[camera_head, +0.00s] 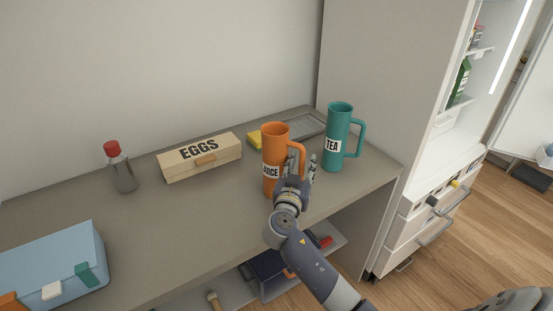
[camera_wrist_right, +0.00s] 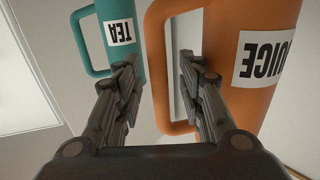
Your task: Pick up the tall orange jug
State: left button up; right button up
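The tall orange jug (camera_head: 273,158), labelled JUICE, stands upright on the counter, its handle on the right. It also shows in the right wrist view (camera_wrist_right: 265,108), where its handle (camera_wrist_right: 156,65) lies between the two finger lines. My right gripper (camera_head: 306,168) is at the handle side of the jug. In the wrist view its fingers (camera_wrist_right: 158,80) are apart and open, the right finger over the handle's opening. Contact with the handle cannot be told. My left gripper is not in view.
A teal TEA jug (camera_head: 338,135) stands close by on the right. Behind are a grey tray (camera_head: 308,126) and a yellow item (camera_head: 255,138). An EGGS box (camera_head: 200,160), a red-capped bottle (camera_head: 122,175) and a blue box (camera_head: 50,265) stand left. Counter between them is clear.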

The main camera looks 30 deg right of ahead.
jog(key=shift+c, duration=0.5)
grip_shut()
jog(key=shift+w+r, duration=0.1)
jog(key=shift+r, duration=0.05)
